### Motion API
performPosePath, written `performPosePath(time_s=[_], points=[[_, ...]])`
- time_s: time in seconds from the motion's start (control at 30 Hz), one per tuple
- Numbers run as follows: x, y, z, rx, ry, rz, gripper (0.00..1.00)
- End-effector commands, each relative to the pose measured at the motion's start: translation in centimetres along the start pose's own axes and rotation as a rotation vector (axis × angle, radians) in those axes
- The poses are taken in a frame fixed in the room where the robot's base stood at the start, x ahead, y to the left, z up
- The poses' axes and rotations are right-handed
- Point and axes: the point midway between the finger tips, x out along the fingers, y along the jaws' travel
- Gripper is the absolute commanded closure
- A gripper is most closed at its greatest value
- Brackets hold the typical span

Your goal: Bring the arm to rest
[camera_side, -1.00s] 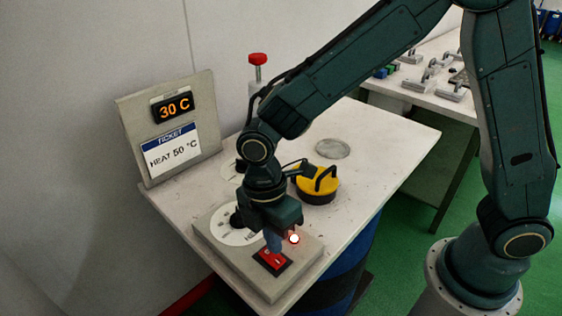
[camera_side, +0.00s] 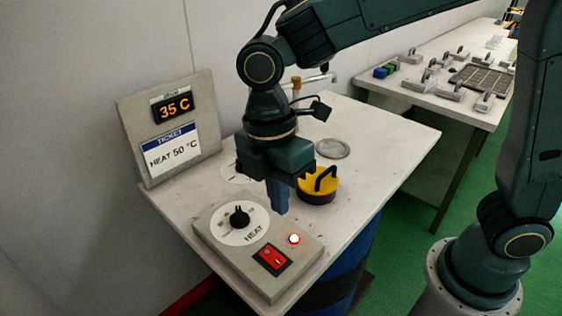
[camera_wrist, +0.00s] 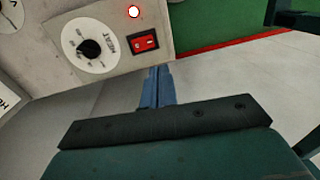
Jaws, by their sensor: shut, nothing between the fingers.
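My gripper (camera_side: 278,198) hangs pointing down above the table, over the back edge of the heat control box. Its blue fingers are shut with nothing between them, and they also show in the wrist view (camera_wrist: 157,88). The heat control box (camera_side: 205,246) carries a round dial with a black knob (camera_side: 239,216), a red switch (camera_side: 272,258) and a lit red lamp (camera_side: 294,239). In the wrist view the switch (camera_wrist: 144,41) and knob (camera_wrist: 89,49) are clear of the fingers. The display (camera_side: 174,107) reads 35 C, above a ticket (camera_side: 170,151) saying HEAT 50 °C.
A yellow-and-black lidded pot (camera_side: 318,186) stands close behind my gripper. A round grey disc (camera_side: 333,149) lies on the white table (camera_side: 385,135). A wall is at the left. A second table (camera_side: 425,108) at the back right holds several metal moulds and coloured blocks.

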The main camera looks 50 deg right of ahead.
Motion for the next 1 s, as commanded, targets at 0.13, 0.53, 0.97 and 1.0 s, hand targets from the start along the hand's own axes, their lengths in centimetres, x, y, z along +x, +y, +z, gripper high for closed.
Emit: performPosePath(time_s=[0.13,0.53,0.97,1.0], points=[[0.0,0.0,0.0,0.000,0.000,0.000,1.00],[-1.1,-0.3,1.7,0.093,0.022,0.033,1.00],[-5.0,-3.0,9.3,0.554,0.141,0.183,1.00],[-5.3,-3.4,10.0,0.602,0.155,0.198,1.00]])
